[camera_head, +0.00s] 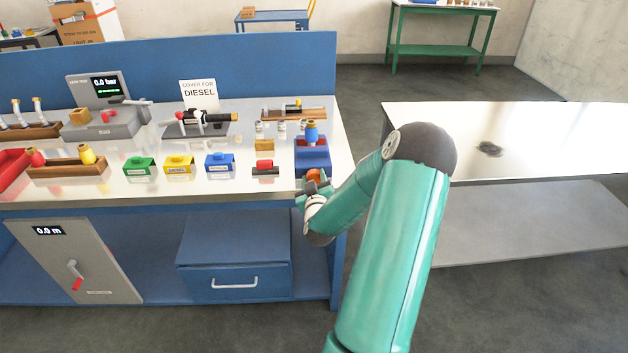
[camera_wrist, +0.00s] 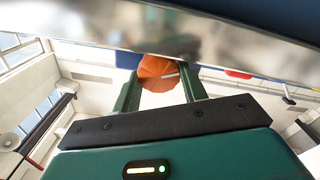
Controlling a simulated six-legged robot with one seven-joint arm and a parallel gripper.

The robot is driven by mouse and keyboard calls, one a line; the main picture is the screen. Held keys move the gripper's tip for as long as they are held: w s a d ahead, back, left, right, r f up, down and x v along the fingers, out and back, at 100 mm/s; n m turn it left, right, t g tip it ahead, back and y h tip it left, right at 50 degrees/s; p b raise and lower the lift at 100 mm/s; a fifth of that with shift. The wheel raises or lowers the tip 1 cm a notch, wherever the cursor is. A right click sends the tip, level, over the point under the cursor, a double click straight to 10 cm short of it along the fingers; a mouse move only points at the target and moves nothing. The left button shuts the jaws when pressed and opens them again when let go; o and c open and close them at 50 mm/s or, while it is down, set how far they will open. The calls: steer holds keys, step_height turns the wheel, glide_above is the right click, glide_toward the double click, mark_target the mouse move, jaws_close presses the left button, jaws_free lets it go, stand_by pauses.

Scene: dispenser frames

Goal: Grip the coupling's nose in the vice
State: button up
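A blue vice (camera_head: 313,158) stands at the right front corner of the bench. My gripper (camera_head: 314,183) is low at the bench's front edge, just before the vice. In the wrist view my gripper (camera_wrist: 160,78) has its two green fingers on either side of a round orange knob (camera_wrist: 157,72), seemingly touching it. The knob also shows in the head view (camera_head: 313,174).
Green (camera_head: 140,169), yellow (camera_head: 179,166) and blue (camera_head: 219,163) blocks line the bench front, with a red-topped piece (camera_head: 265,168) near the vice. A leak tester (camera_head: 103,115) and a wooden rack (camera_head: 293,115) stand behind.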

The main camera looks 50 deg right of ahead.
steer(key=shift+m, duration=0.4)
steer(key=shift+r, duration=0.1)
steer(key=m, duration=0.3)
steer(key=shift+m, duration=0.3)
steer(key=shift+s+d+m, duration=0.1)
steer(key=shift+s+m, duration=0.05)
steer(key=shift+m, duration=2.05)
steer(key=o, duration=0.7)
